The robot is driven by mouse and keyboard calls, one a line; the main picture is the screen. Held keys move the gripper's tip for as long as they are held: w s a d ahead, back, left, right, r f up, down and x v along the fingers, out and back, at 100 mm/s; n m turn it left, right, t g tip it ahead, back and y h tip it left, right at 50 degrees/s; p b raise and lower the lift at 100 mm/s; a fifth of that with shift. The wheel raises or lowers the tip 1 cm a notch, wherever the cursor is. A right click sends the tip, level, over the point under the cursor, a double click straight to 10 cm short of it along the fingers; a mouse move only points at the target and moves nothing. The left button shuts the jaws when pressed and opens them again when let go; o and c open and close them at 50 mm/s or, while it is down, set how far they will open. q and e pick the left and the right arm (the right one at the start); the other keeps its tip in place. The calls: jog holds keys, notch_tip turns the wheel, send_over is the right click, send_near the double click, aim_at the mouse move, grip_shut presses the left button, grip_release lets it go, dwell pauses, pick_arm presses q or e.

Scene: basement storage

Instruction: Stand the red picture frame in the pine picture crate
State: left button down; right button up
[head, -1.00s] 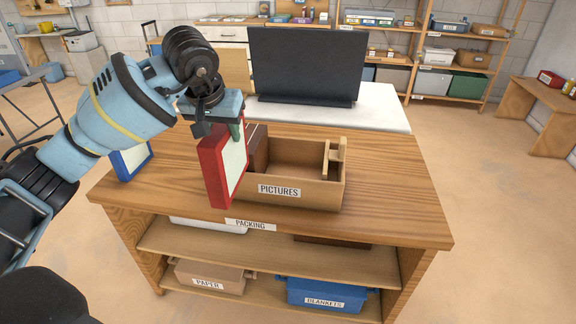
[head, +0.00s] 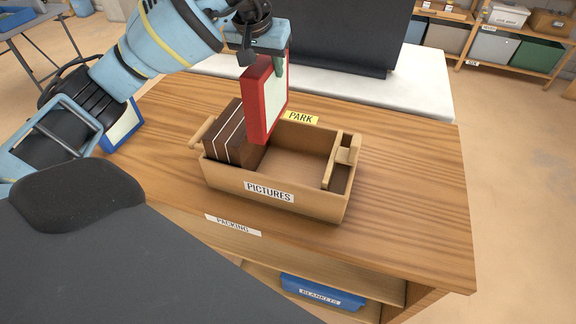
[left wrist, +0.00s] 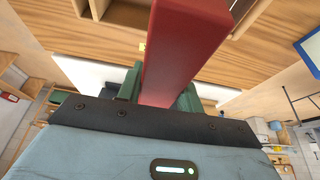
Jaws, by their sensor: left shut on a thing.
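The red picture frame (head: 257,101) is upright, with a pale face turned to the right. My left gripper (head: 279,58) is shut on its top edge. In the left wrist view the frame (left wrist: 184,45) stands between the green fingers (left wrist: 158,97). The pine picture crate (head: 312,206), labelled PICTURES, sits on the bench. The frame hangs over the crate's left-middle part, just right of several dark brown frames (head: 232,137) standing at its left end. Its lower edge hides part of the crate; I cannot tell whether it touches anything. My right gripper is out of view.
A wooden divider piece (head: 343,158) stands at the crate's right end, with open floor left of it. A blue frame (head: 121,128) is at the bench's left edge. A yellow PARK label (head: 300,117) lies behind the crate. A dark panel (head: 340,35) stands farther back.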

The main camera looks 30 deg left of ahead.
pick_arm(q)
jog(key=shift+s+f, duration=0.1)
jog(key=shift+f, duration=0.15)
notch_tip(320, 180, down, 17)
jog(key=shift+f, duration=0.2)
dwell(0.4)
jog(key=shift+f, duration=0.15)
jog(key=c, duration=1.3)
grip_release()
jog(key=shift+o, duration=0.5)
